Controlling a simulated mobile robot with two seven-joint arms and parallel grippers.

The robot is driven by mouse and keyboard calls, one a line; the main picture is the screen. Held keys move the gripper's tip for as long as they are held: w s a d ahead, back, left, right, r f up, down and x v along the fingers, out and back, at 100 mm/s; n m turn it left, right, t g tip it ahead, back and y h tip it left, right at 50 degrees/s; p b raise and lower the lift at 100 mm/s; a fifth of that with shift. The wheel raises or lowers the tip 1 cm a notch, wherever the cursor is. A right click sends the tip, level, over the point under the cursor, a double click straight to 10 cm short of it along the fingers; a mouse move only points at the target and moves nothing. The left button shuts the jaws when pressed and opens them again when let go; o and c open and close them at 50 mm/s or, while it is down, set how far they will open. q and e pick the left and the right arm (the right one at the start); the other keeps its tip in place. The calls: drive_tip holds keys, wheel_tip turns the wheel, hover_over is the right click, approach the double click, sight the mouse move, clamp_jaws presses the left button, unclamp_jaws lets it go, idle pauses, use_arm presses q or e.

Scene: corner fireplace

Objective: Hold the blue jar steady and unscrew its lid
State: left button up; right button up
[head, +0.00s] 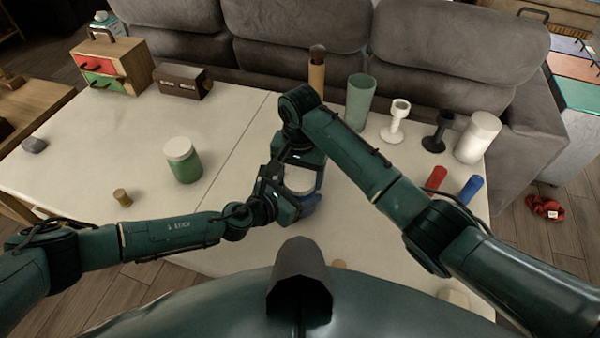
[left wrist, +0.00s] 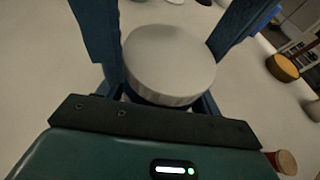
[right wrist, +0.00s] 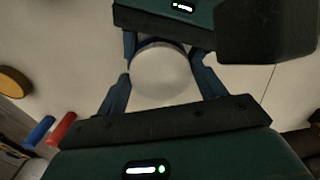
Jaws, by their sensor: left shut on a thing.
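The blue jar (head: 308,205) stands on the white table in front of me, with a round white lid (head: 300,181) on top. The lid also shows in the left wrist view (left wrist: 168,62) and the right wrist view (right wrist: 162,72). My left gripper (head: 288,203) comes in from the left and is shut on the jar's body, below the lid. My right gripper (right wrist: 160,78) comes in from the far side, with its fingers apart on either side of the lid. Whether they touch it is unclear. Most of the jar's body is hidden by the grippers.
A green jar with a white lid (head: 184,162) and a small cork-like piece (head: 122,197) stand to the left. A tall green cup (head: 359,100), a white goblet (head: 396,121), and red (head: 436,178) and blue (head: 470,188) cylinders are to the right.

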drive_tip(key=c, duration=0.6)
use_arm(q)
drive_tip(key=shift+a, duration=0.1)
use_arm(e)
drive_tip(key=shift+o, duration=0.2)
drive_tip(key=n, duration=0.3)
drive_tip(key=shift+d, duration=0.1)
drive_tip(key=o, duration=0.9)
drive_tip(key=shift+c, duration=0.2)
drive_tip(key=shift+o, duration=1.1)
